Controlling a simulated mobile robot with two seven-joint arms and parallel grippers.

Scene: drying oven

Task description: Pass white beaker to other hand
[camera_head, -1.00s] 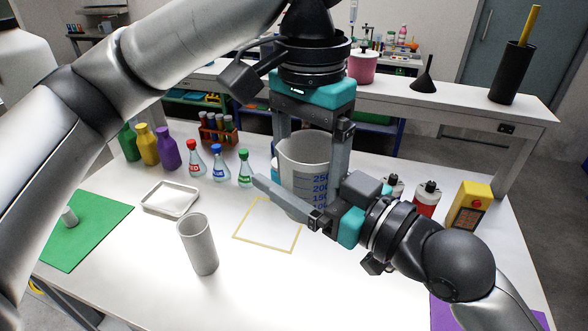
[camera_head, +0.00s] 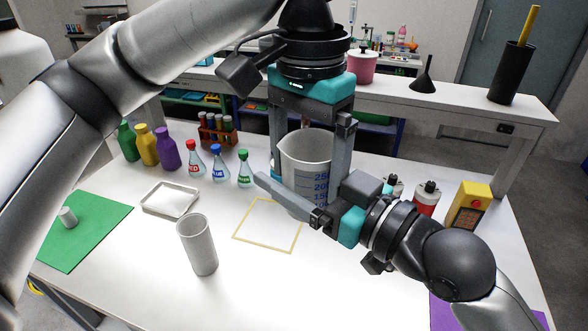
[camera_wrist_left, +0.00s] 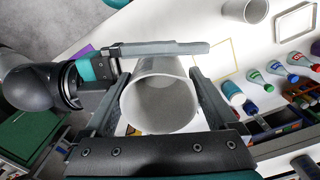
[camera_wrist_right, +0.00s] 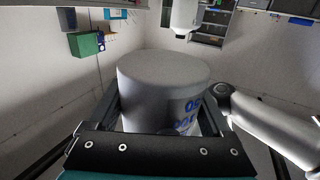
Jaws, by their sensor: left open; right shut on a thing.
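The white beaker (camera_head: 306,172), with blue volume marks, is held upright above the table. My right gripper (camera_head: 268,175) comes in from the right side and is shut on it, with one finger across its near side. My left gripper (camera_head: 308,184) points down from above, open, with its fingers on either side of the beaker. In the left wrist view the beaker's open mouth (camera_wrist_left: 160,105) lies between the left fingers, and a right-gripper finger shows beyond it. The right wrist view shows the beaker (camera_wrist_right: 160,85) between the right fingers. Whether the left fingers touch it is unclear.
A grey-white cylinder (camera_head: 198,245) stands on the table near a yellow square outline (camera_head: 265,248). A shallow tray (camera_head: 170,200), small flasks (camera_head: 218,165) and coloured bottles (camera_head: 147,147) stand to the left. A yellow box (camera_head: 470,205) is at the right.

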